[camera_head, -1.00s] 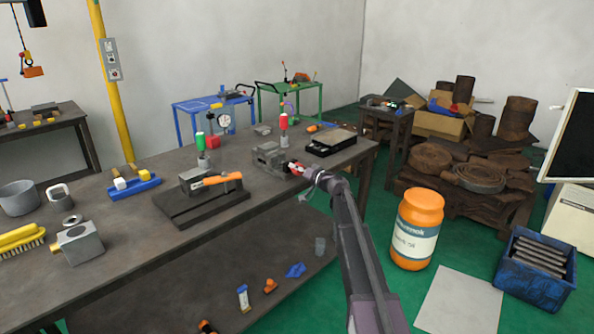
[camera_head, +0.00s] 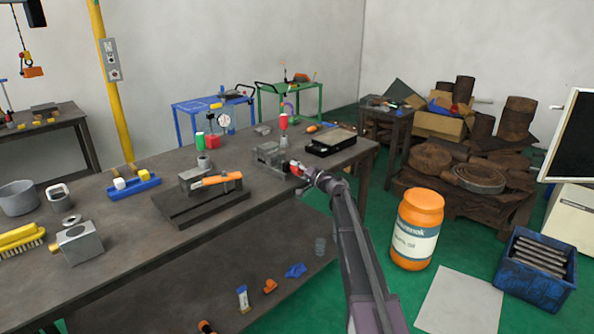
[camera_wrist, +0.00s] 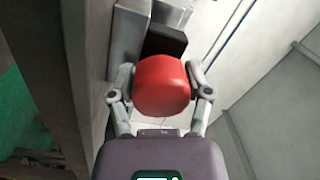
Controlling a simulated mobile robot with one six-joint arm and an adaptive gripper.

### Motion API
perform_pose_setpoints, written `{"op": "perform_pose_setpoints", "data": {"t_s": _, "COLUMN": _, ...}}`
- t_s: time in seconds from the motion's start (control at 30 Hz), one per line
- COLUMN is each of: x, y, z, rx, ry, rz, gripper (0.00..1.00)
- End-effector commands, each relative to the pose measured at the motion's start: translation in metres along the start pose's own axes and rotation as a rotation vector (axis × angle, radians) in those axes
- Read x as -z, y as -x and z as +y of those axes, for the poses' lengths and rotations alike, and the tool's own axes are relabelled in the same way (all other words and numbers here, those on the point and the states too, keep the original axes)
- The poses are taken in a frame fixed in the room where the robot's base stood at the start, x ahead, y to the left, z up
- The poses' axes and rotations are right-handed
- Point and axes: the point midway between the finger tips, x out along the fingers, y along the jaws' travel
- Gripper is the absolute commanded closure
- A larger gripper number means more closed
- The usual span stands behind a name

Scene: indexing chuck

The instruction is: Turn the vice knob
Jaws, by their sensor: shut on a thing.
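The vice (camera_head: 271,155) is a grey metal block on the workbench, near its front edge. Its red knob (camera_head: 296,168) faces the front of the bench; in the wrist view the knob (camera_wrist: 162,85) is a large red cylinder in front of a dark block. My gripper (camera_wrist: 161,92) has one finger on each side of the knob and is shut on it. In the head view my gripper (camera_head: 301,170) reaches the knob from the lower right and partly hides it.
On the workbench (camera_head: 120,235), a dark fixture with an orange-handled tool (camera_head: 221,179) stands left of the vice. A black tray (camera_head: 331,142) lies to its right. An orange jar (camera_head: 415,229) stands on the green floor right of my arm.

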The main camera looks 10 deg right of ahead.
Motion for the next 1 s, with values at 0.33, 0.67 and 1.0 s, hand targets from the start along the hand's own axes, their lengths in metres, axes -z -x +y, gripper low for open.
{"op": "perform_pose_setpoints", "data": {"t_s": 0.33, "x": 0.001, "y": -0.001, "z": 0.0, "rx": 0.001, "ry": 0.001, "rz": 0.001, "gripper": 0.01}}
{"op": "perform_pose_setpoints", "data": {"t_s": 0.67, "x": 0.0, "y": 0.001, "z": 0.0, "rx": 0.0, "ry": 0.002, "rz": 0.0, "gripper": 0.01}}
{"op": "perform_pose_setpoints", "data": {"t_s": 1.0, "x": 0.0, "y": 0.033, "z": -0.001, "rx": -0.001, "ry": 0.002, "rz": 0.002, "gripper": 0.01}}
